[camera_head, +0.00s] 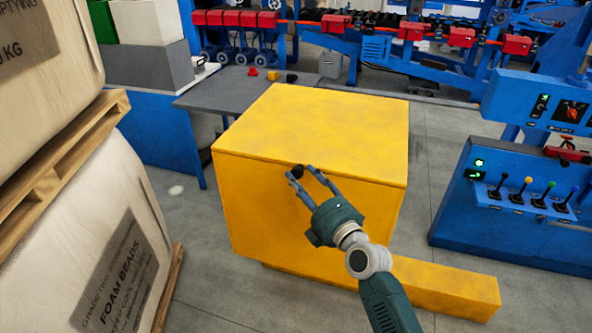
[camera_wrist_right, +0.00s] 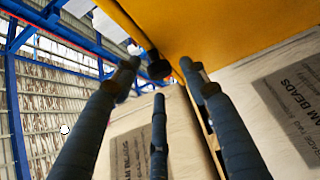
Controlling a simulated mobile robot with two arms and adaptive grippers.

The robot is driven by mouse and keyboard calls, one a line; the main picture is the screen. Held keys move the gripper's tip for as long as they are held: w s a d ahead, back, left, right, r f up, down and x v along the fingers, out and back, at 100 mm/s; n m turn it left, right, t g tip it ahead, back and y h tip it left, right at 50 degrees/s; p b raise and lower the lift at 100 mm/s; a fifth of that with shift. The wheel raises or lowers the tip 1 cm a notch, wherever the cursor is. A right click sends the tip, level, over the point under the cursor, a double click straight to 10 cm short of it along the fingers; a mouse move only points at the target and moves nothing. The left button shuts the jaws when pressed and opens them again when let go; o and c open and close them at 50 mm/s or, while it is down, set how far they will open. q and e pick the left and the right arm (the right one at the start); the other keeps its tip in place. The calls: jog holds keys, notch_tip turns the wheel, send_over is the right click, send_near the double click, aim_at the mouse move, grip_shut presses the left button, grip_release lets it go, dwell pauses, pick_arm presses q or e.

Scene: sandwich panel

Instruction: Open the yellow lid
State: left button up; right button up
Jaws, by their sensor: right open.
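The yellow lid (camera_head: 325,128) lies flat on top of a yellow box (camera_head: 260,215) and looks closed. A small black knob (camera_head: 297,171) sits at the lid's front edge. My right gripper (camera_head: 305,174) is open in front of the box, its fingertips close around the knob. In the right wrist view the knob (camera_wrist_right: 158,69) shows between and beyond the open fingers, with the yellow surface (camera_wrist_right: 225,30) above it. I cannot tell whether any finger touches the knob. My left gripper is not in view.
Pallets with large foam bead sacks (camera_head: 125,240) stand at the left. A grey table (camera_head: 225,95) is behind the box. A blue control panel with levers (camera_head: 525,200) stands at the right. A low yellow block (camera_head: 450,285) lies at the box's lower right.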

aim_at(299, 176)
jog(key=shift+x, duration=1.95)
jog(key=shift+f, duration=0.1)
grip_shut()
